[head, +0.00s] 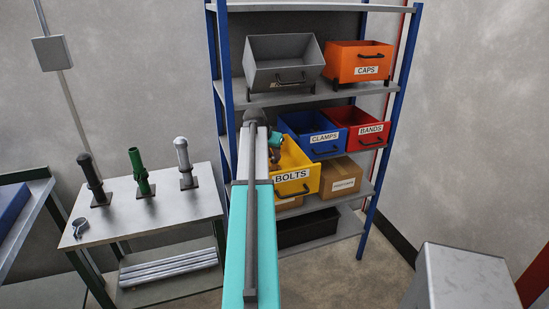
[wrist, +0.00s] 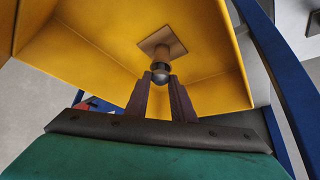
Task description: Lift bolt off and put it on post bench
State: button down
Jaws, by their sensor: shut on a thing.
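In the wrist view, my gripper (wrist: 158,79) reaches into the yellow bolts bin (wrist: 92,62). Its two dark fingers are shut on a small round-ended metal bolt (wrist: 160,67). The bolt is in front of a square tan plate (wrist: 162,43) at the bin's inner surface; I cannot tell whether they touch. In the head view, the yellow bin (head: 309,178), labelled BOLTS, sits on the shelf, and my arm hides part of it and the fingers. The post bench (head: 150,232) stands at the left with a black, a green and a grey post upright on it.
A blue CLAMPS bin (head: 309,141) and a red BANDS bin (head: 367,132) sit above. A cardboard box (head: 340,186) is right of the bolts bin. A ring clamp (head: 80,228) lies at the bench's left front. The bench's front middle is clear.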

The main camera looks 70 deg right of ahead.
aim_at(272, 156)
jog(key=shift+r, duration=0.1)
notch_tip(272, 156, up, 10)
jog(key=b, duration=0.2)
jog(key=shift+b, duration=0.4)
dwell(0.7)
jog(key=w+a+f+n+t+y+p, duration=0.25)
jog(key=w+a+n+t, duration=0.45)
jog(key=w+a, duration=2.65)
jog(key=w+a+n+y+p, duration=0.1)
jog(key=a+n, duration=0.5)
jog(key=a, duration=1.6)
jog(key=w+a+n+y+p, duration=0.1)
jog(key=w+a+n+y, duration=0.2)
jog(key=a, duration=2)
jog(key=w+n, duration=0.2)
jog(key=n, duration=0.1)
jog(key=shift+f+p, duration=0.25)
jog(key=shift+p, duration=0.05)
jog(key=shift+d, duration=0.15)
